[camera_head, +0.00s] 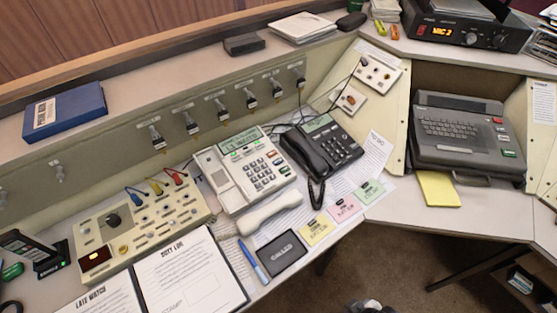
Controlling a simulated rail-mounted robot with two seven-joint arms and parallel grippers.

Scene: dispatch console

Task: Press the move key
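No key carries a label I can read as "move", so I cannot tell which one it is. Keys show on the white desk phone (225,185), which has a lit green display and a grey keypad. The black phone (322,150) beside it also has a keypad. The dark grey keyboard machine (465,140) at the right has a keyboard, a red key (497,120) and a green key (509,153). The cream control panel (140,225) at the left has several knobs and switches. Neither gripper shows clearly.
The white handset (270,213) lies off its cradle before the white phone. An open log book (190,278), a blue pen (253,262) and a black pad (283,253) lie at the front. A yellow pad (438,189) lies below the keyboard machine. A radio (465,30) stands at the back right.

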